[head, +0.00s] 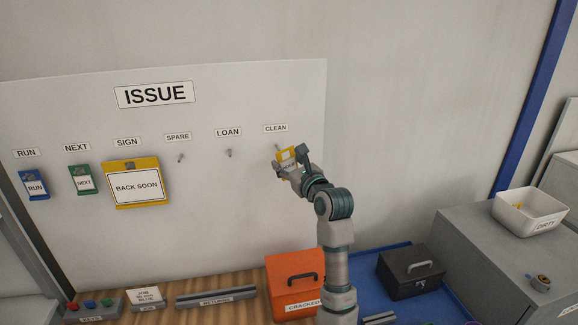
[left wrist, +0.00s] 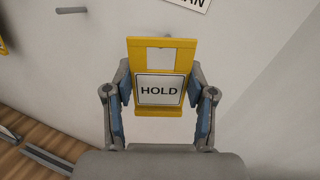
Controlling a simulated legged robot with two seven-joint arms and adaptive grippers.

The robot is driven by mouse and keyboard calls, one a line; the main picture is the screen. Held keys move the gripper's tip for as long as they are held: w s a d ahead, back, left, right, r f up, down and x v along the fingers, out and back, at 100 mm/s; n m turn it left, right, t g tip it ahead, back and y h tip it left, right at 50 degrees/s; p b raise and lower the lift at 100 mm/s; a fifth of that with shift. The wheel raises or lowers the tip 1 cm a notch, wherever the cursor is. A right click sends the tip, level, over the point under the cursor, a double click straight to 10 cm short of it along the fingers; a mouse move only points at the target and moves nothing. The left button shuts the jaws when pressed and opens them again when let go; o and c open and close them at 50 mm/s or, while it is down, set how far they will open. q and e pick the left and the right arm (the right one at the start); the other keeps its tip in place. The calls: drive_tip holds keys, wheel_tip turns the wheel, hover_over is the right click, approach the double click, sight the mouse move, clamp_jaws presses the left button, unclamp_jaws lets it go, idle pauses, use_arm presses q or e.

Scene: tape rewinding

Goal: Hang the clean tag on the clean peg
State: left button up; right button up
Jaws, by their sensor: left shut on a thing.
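My left gripper (head: 290,161) is up at the board below the CLEAN label (head: 275,128). It is shut on a yellow tag (head: 286,155). In the left wrist view the yellow tag (left wrist: 160,112) is upright between the two fingers (left wrist: 160,92), with a white card reading HOLD and a slot near its top. The clean peg (head: 277,147) shows just above the tag; a small bit of it also shows over the tag's top edge in the left wrist view (left wrist: 168,36). I cannot tell whether peg and tag touch. My right gripper is not in view.
The spare peg (head: 181,158) and loan peg (head: 230,153) are bare. A blue RUN tag (head: 34,185), green NEXT tag (head: 82,180) and yellow BACK SOON sign (head: 137,184) hang left. Below stand an orange CRACKED box (head: 290,280), a black box (head: 408,278) and a white DIRTY bin (head: 530,211).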

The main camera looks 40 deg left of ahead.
sight(283, 156)
use_arm(q)
drive_tip(key=shift+w+a, duration=0.2)
drive_tip(key=shift+a, duration=0.1)
drive_tip(key=x, duration=0.4)
drive_tip(key=shift+a+f, duration=0.25)
drive_tip(key=shift+f, duration=0.15)
drive_tip(key=shift+w+a+p, duration=0.1)
drive_tip(key=shift+w+p, duration=0.2)
drive_tip(key=shift+w, duration=0.55)
drive_tip(key=shift+s+a, duration=0.1)
drive_tip(key=shift+a, duration=0.05)
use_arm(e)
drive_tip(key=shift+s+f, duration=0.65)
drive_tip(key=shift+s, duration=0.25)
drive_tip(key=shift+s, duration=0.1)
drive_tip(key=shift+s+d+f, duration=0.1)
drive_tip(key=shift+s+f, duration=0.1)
